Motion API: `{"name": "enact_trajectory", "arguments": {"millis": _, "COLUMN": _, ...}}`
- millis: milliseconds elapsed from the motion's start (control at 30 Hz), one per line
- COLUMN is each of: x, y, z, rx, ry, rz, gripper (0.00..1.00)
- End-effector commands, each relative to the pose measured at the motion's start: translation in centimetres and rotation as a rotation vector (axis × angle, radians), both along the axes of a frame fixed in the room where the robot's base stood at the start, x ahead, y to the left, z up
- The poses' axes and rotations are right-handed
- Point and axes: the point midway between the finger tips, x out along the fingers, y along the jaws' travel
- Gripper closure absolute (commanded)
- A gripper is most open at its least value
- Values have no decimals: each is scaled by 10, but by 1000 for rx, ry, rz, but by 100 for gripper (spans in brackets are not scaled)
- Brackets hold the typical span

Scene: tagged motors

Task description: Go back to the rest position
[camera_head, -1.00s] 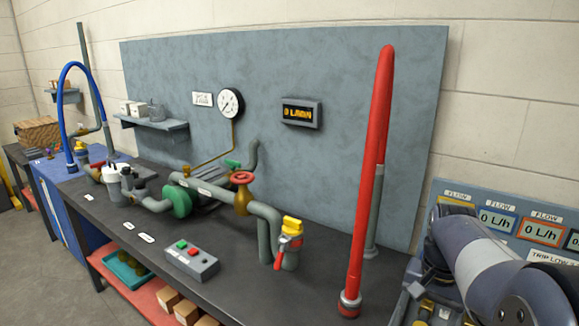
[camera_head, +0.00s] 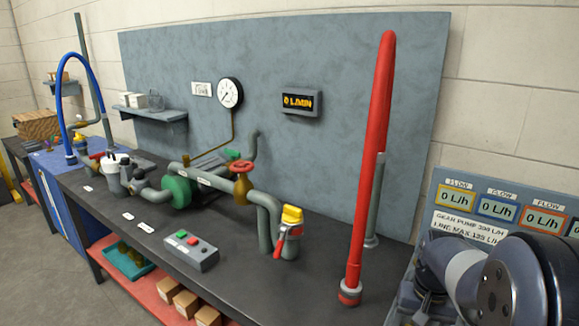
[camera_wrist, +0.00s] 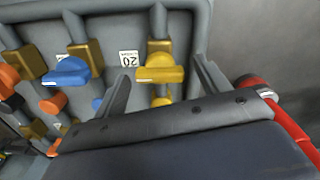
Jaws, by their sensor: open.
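My gripper (camera_wrist: 161,68) is open in the wrist view. Its two fingers stand apart on either side of a yellow valve handle (camera_wrist: 160,73), with nothing seen clamped between them. I cannot tell how far the handle is from the fingertips. A blue valve handle (camera_wrist: 67,71) and an orange one (camera_wrist: 52,104) are to the left, by brass fittings. In the head view, my arm (camera_head: 480,270) is at the lower right, and my gripper cannot be made out there.
A flow panel (camera_head: 470,222) stands behind my arm. The red hose (camera_head: 372,150) rises left of it from the dark bench (camera_head: 110,215). The bench holds pipework with a yellow-capped valve (camera_head: 291,215) and a button box (camera_head: 190,250). A red hose (camera_wrist: 290,125) is right of the gripper.

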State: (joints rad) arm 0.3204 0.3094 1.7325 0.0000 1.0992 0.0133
Motion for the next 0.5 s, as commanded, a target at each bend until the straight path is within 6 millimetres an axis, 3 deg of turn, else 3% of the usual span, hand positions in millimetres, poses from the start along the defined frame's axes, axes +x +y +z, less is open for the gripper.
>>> {"name": "enact_trajectory", "arguments": {"millis": 500, "x": 0, "y": 0, "z": -2, "rx": 0, "ry": -1, "rz": 418, "gripper": 29}}
